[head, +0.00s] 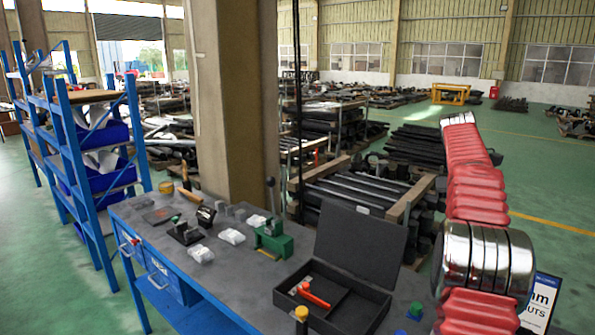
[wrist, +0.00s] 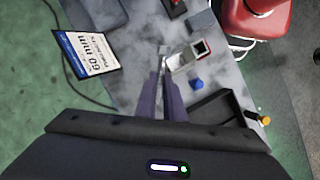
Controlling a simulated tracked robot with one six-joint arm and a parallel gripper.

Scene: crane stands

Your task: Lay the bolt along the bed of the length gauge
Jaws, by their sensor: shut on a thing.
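In the wrist view my gripper (wrist: 163,82) points over the grey bench, its two purple fingers close together. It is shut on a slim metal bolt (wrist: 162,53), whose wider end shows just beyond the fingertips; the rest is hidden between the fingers. A pale metal piece with a raised, dark-faced end (wrist: 190,57), which looks like the length gauge, lies just right of the fingertips. I cannot tell the gap between bolt and gauge, and no bolt shows on it. In the head view my gripper and the bolt are out of sight.
A sign reading 60 mm (wrist: 87,53) is left of my gripper. A small blue piece (wrist: 198,85) sits right of the fingers. An open black case (head: 335,289) with an orange-red tool and a green press (head: 273,239) stand on the bench (head: 225,272).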

